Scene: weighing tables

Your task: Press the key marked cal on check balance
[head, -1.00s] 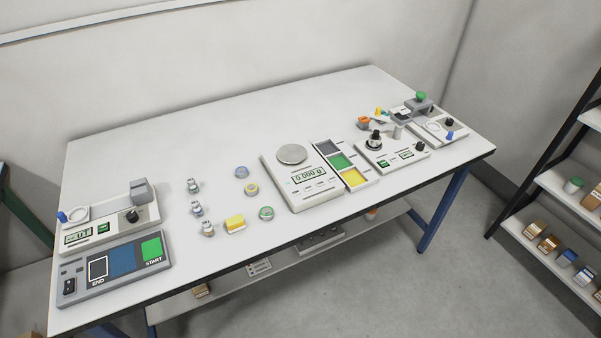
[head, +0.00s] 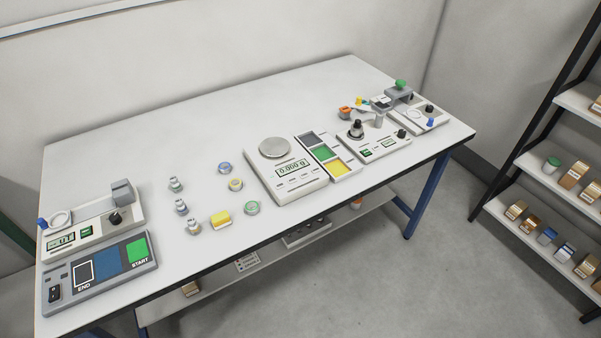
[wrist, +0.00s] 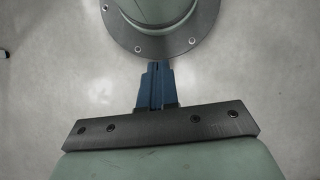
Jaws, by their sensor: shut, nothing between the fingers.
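A white balance (head: 310,183) with a round metal pan (head: 274,147) stands near the middle of the table; its display (head: 292,167) reads 0.000 g. Small keys sit below the display, but their markings are too small to read, so I cannot tell which is cal. Other instruments with displays stand at the left (head: 88,234) and right (head: 374,149); no name label is readable. My gripper (wrist: 157,68) shows only in the wrist view, blue fingers together and empty, over the floor and part of my own body, away from the table.
A grey panel (head: 57,309) marked END and START is at the table's left front. Several small weights and tins lie left of the balance. A coloured tray (head: 354,163) adjoins its right side. A shelf rack (head: 531,166) stands at the right; the table's back is clear.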

